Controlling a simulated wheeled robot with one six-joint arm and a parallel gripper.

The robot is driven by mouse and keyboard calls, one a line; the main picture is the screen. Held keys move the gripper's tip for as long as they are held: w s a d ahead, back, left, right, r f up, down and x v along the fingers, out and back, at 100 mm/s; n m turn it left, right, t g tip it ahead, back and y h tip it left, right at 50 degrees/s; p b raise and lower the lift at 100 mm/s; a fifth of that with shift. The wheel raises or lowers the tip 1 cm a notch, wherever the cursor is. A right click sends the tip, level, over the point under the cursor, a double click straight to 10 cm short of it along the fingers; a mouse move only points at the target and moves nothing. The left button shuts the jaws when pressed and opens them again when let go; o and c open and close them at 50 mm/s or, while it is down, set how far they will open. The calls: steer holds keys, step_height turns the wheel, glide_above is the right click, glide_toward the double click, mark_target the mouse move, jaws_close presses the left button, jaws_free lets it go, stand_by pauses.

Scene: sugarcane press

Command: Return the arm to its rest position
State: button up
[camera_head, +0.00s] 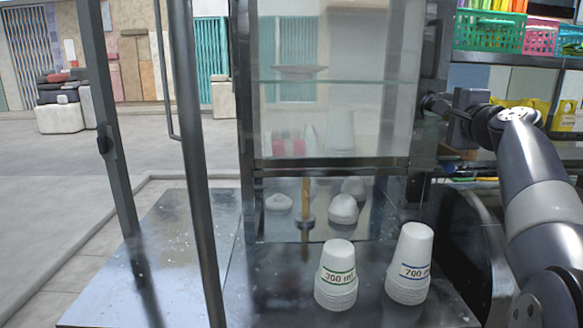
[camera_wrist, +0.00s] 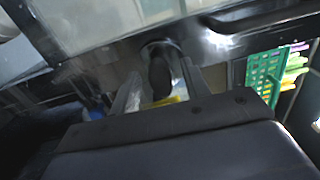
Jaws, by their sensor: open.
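My arm (camera_head: 540,180) comes in from the right edge of the head view, bent, with its wrist raised beside the glass-fronted press cabinet. My gripper (camera_head: 434,104) is at the cabinet's right frame post, pointing left. In the wrist view my gripper (camera_wrist: 162,82) has its two fingers apart. A dark rounded knob (camera_wrist: 160,74) on the metal frame shows between them. The fingers appear to lie on either side of the knob; I cannot tell whether they touch it. Nothing is seen held.
Inverted cup stacks marked 300 ml (camera_head: 337,275) and 700 ml (camera_head: 410,265) stand on the metal counter (camera_head: 180,250). The cabinet's glass panel (camera_head: 335,120) is close left of my gripper. A shelf with a green basket (camera_head: 490,32) is behind my arm.

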steer(key=s+b, duration=0.2)
steer(key=s, duration=0.9)
steer(key=w+m+p, duration=0.8)
steer(key=m+p, duration=0.9)
steer(key=p, duration=0.1)
steer(key=shift+w+d+r+m+p, duration=0.2)
steer(key=shift+w+d+m+p, duration=0.1)
steer(key=shift+m+p, duration=0.1)
stand_by(0.4)
